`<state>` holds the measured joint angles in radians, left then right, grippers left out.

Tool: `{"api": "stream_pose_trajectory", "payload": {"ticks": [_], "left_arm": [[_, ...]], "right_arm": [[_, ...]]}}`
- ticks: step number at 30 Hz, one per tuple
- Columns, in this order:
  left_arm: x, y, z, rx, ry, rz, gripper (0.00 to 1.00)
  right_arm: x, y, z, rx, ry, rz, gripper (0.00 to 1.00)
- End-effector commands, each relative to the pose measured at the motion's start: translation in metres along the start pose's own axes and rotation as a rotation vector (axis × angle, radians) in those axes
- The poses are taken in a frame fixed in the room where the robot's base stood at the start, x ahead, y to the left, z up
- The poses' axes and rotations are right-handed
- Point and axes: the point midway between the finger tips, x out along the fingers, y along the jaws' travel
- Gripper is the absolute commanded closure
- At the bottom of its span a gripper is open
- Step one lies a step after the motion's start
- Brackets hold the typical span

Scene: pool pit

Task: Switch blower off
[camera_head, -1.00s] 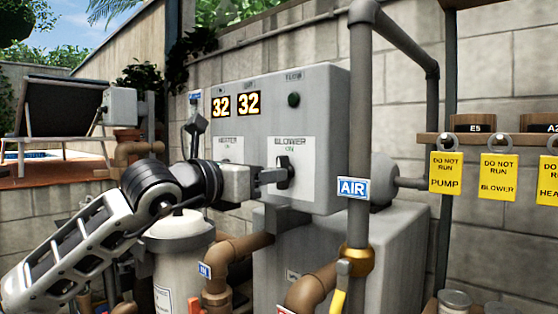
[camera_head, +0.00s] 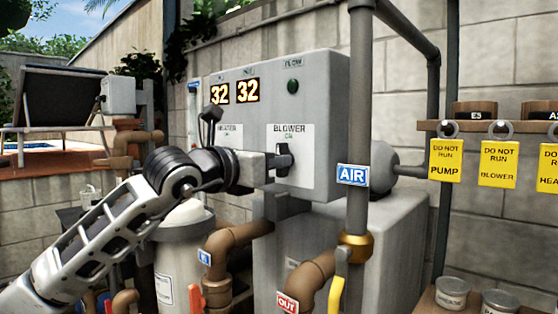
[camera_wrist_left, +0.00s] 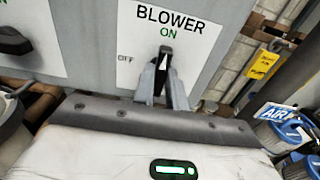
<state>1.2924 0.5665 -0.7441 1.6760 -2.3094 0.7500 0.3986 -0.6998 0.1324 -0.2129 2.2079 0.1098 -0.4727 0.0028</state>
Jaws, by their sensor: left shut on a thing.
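The blower switch (camera_head: 284,162) is a dark knob on the white BLOWER plate (camera_head: 297,138) of the grey control box. In the left wrist view the knob (camera_wrist_left: 165,66) points up toward ON, and OFF is printed to its left. My left gripper (camera_head: 280,161) is at the knob, its fingers closed on it from both sides; they also show in the left wrist view (camera_wrist_left: 164,80). The fingers hide part of the knob. My right gripper is not in view.
The heater knob (camera_wrist_left: 14,42) is to the left on the same box. The AIR pipe (camera_head: 361,115) stands just right of the box. Brown pipes (camera_head: 236,243) run below it. Yellow tags (camera_head: 497,164) hang from a rail at right.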

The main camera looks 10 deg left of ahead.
Motion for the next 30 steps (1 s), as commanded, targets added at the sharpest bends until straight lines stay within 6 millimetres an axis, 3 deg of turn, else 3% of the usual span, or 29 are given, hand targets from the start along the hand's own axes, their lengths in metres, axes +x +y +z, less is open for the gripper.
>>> {"api": "stream_pose_trajectory", "payload": {"ticks": [5,11,19,27,30], "left_arm": [[0.0,0.0,-0.002,-0.018,0.0,-0.001,1.0],[0.0,-0.001,-0.007,-0.257,-0.002,-0.004,1.0],[0.001,-0.002,-0.004,-0.854,0.002,-0.005,1.0],[0.001,-0.001,0.0,-1.434,0.005,-0.002,1.0],[0.001,-0.001,0.001,-1.569,0.005,0.0,1.0]], "right_arm": [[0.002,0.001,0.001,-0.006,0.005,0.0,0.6],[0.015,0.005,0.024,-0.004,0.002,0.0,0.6],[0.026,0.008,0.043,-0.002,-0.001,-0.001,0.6],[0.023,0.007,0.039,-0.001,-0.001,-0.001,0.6],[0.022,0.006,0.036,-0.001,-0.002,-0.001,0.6]]}}
